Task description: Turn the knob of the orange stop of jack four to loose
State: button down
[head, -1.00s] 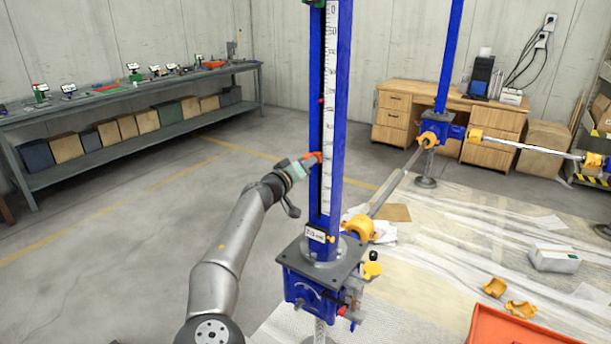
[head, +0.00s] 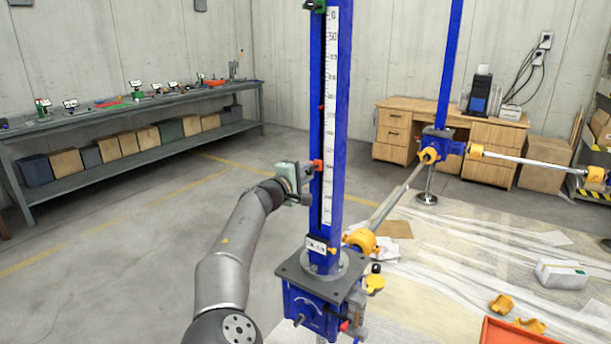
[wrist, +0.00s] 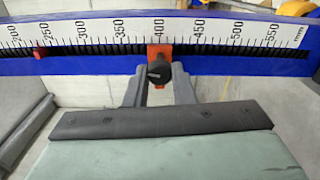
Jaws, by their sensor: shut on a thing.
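The blue jack column (head: 338,130) stands upright in front of me with a white millimetre scale; its label plate is too small to read. The orange stop (head: 318,165) sits on the column's left edge. In the head view my gripper (head: 308,172) reaches the stop from the left. The finger contact itself is partly hidden.
A small red piece (wrist: 40,53) sits on the slot near the 250 mark. The jack's base plate (head: 322,274) and a yellow-collared bar (head: 362,241) lie below. A workbench (head: 140,105) runs along the left wall. The floor left of my arm is clear.

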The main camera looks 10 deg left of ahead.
jog(key=n+p, duration=0.1)
jog(key=n, duration=0.5)
jog(key=shift+r+n+p, duration=0.1)
jog(key=shift+n+p, duration=0.2)
jog(key=shift+p, duration=0.05)
jog(key=n+p, duration=0.2)
jog(key=n, duration=0.2)
jog(key=shift+n+p, duration=0.4)
jog(key=shift+d+n+p, duration=0.1)
jog(key=shift+n+p, duration=0.35)
jog(key=shift+n, duration=0.35)
jog(key=shift+f, duration=0.2)
jog(key=c, duration=1.2)
grip_release()
jog(key=shift+c, duration=0.2)
jog(key=shift+s, duration=0.15)
jog(key=b+v, duration=0.3)
jog(key=v, duration=1.4)
jog(key=shift+b, duration=0.3)
